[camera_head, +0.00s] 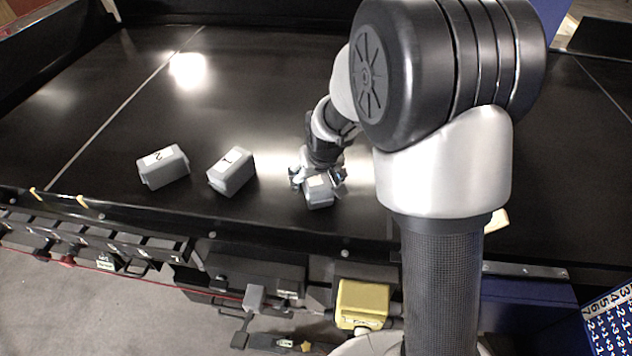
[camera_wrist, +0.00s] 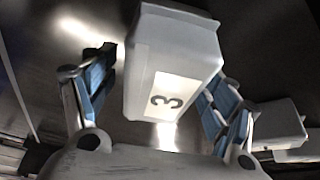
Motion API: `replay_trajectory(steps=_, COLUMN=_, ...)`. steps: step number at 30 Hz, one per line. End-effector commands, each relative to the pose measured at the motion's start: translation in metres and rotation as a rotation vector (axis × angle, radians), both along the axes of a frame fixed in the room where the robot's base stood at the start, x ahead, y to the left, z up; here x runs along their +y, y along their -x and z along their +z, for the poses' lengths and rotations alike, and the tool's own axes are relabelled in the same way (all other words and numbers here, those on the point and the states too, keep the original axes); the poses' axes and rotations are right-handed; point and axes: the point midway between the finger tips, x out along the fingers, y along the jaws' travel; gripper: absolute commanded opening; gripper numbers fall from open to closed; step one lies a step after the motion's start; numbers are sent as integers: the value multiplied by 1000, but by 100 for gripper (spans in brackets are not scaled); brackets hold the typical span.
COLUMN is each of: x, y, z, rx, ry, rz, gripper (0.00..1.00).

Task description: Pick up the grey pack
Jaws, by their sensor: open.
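Three grey packs are on the black belt in the head view. The pack labelled 3 (camera_head: 318,193) is under my gripper (camera_head: 318,178). The pack labelled 1 (camera_head: 232,172) lies to its left, and the pack labelled 2 (camera_head: 163,167) lies farther left. In the wrist view the pack labelled 3 (camera_wrist: 172,60) stands between the two blue-padded fingers of my gripper (camera_wrist: 155,95). The fingers are open, with a visible gap on the left side. On the right, the pack's edge overlaps the finger, so contact there is unclear. Another grey pack (camera_wrist: 278,125) shows at the right.
The black conveyor belt (camera_head: 250,110) has free room behind the packs. Its front rail (camera_head: 130,222) runs below them. A yellow box (camera_head: 362,303) sits in front of the rail. A small pale object (camera_head: 496,220) lies right of my arm.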

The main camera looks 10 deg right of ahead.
Motion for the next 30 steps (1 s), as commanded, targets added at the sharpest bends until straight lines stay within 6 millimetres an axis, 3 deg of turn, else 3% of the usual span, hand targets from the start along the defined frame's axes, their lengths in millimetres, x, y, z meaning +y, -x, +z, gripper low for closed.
replay_trajectory(steps=21, x=0, y=0, z=-4, rx=0, ry=0, rz=0, gripper=78)
replay_trajectory(steps=30, x=0, y=0, z=-4, rx=0, ry=0, rz=0, gripper=60)
